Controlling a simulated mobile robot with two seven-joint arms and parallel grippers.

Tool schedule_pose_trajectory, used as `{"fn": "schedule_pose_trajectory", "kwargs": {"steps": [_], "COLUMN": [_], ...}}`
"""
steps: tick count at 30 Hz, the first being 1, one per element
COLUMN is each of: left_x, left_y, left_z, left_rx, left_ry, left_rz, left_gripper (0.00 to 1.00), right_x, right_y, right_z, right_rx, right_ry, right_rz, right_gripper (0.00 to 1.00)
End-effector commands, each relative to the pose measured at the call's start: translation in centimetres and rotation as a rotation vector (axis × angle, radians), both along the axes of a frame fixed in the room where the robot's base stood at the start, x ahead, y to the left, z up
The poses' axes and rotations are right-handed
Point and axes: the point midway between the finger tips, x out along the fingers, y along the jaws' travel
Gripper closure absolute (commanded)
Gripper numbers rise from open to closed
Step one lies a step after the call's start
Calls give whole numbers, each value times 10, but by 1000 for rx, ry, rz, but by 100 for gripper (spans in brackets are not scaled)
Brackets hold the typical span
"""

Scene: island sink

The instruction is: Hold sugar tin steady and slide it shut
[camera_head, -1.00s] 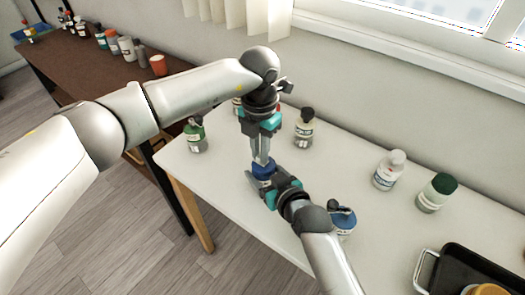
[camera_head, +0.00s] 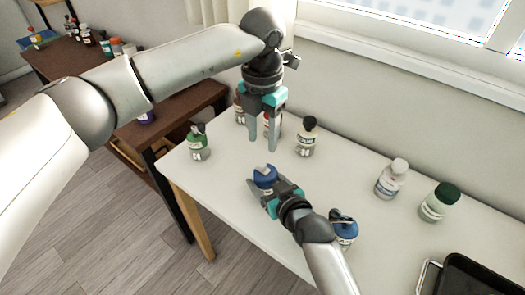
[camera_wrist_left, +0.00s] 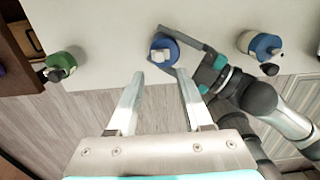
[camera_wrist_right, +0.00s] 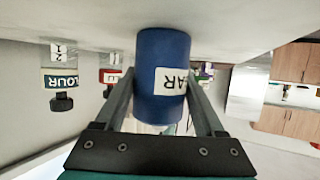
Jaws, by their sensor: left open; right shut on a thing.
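The sugar tin (camera_head: 265,177) is a blue cylinder standing on the white table. Its label in the right wrist view (camera_wrist_right: 163,78) shows the letters "AR". A small whitish piece lies on its blue top in the left wrist view (camera_wrist_left: 163,52); I cannot tell whether the top is fully shut. My right gripper (camera_head: 268,188) is shut on the tin, with a finger on either side of its body. My left gripper (camera_head: 262,145) is open and empty, raised above and apart from the tin, fingers pointing down.
A green bottle (camera_head: 198,145) and a dark-capped bottle (camera_head: 307,138) stand near the tin. A blue container (camera_head: 344,232) stands beside my right arm. Two pale bottles (camera_head: 391,180) and a black tray (camera_head: 470,278) are to the right. The table's front edge is close.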

Motion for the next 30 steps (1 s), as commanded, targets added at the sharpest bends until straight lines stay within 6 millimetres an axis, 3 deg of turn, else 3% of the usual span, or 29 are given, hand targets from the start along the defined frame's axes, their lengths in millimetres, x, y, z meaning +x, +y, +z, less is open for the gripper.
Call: {"fn": "schedule_pose_trajectory", "kwargs": {"steps": [3,8,21,22,30], "left_x": [1,0,0,0,0], "left_y": [0,0,0,0,0], "left_z": [23,40,44,44,44], "left_rx": [0,1,0,0,0], "left_ry": [-4,-1,0,0,0], "left_rz": [0,0,0,0,0], "left_gripper": [50,50,50,50,50], "right_x": [0,0,0,0,0], "right_y": [0,0,0,0,0], "right_z": [-1,-1,-1,-1,0], "right_rx": [-1,-1,-1,-1,0], "right_ry": [2,2,2,2,1], "right_rz": [0,0,0,0,0], "right_gripper": [91,91,91,28,0]}}
